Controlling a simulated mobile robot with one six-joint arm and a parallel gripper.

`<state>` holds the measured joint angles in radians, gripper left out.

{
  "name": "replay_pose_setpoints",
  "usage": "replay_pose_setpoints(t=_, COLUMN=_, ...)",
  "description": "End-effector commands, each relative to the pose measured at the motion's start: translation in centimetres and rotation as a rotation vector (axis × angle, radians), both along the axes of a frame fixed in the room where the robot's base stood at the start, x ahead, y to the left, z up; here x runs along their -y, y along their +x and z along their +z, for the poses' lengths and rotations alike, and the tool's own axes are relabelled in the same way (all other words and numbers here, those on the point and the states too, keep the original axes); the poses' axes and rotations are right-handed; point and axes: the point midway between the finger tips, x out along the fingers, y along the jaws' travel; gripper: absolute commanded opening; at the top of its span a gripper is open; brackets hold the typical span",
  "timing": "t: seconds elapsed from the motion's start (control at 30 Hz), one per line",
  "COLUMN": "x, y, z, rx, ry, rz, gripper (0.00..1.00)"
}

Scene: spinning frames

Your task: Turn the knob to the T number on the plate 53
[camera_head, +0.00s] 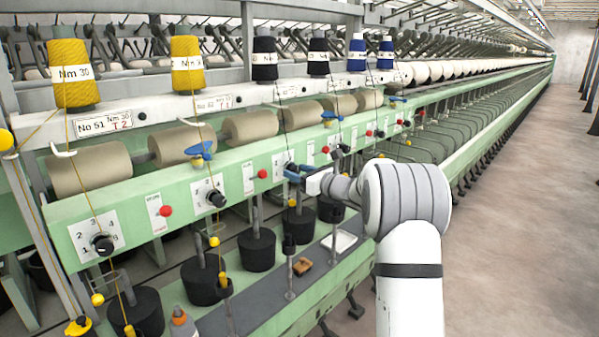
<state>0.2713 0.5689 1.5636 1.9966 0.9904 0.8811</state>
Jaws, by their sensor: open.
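The nearest plate (103,123) reads No 51, Nm 30, T 2. A second plate (213,103) and a third plate (287,91) sit further along the rail; their print is too small to read surely, so I cannot tell which is 53. A black knob (102,244) on a numbered dial is at the left of the green panel. Another black knob (216,198) sits on the second dial. My gripper (290,170), with dark blue fingers, is open in front of the third dial (281,160) and hides any knob there. Contact cannot be told.
Red buttons (165,210) line the green panel (135,190). Yellow cones (72,72) and dark cones (264,58) stand above, with threads running down past the panel. A grey shelf (262,298) below holds small items. The floor (510,220) at right is clear.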

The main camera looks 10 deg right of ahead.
Motion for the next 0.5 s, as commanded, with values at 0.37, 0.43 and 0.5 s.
replay_pose_setpoints(t=0.37, x=0.03, y=-0.03, z=0.0, rx=0.001, ry=-0.001, rz=0.0, gripper=0.32)
replay_pose_setpoints(t=0.43, x=0.04, y=-0.04, z=0.0, rx=0.001, ry=-0.001, rz=0.0, gripper=0.27)
replay_pose_setpoints(t=0.5, x=0.04, y=-0.04, z=0.01, rx=0.001, ry=-0.001, rz=0.0, gripper=0.21)
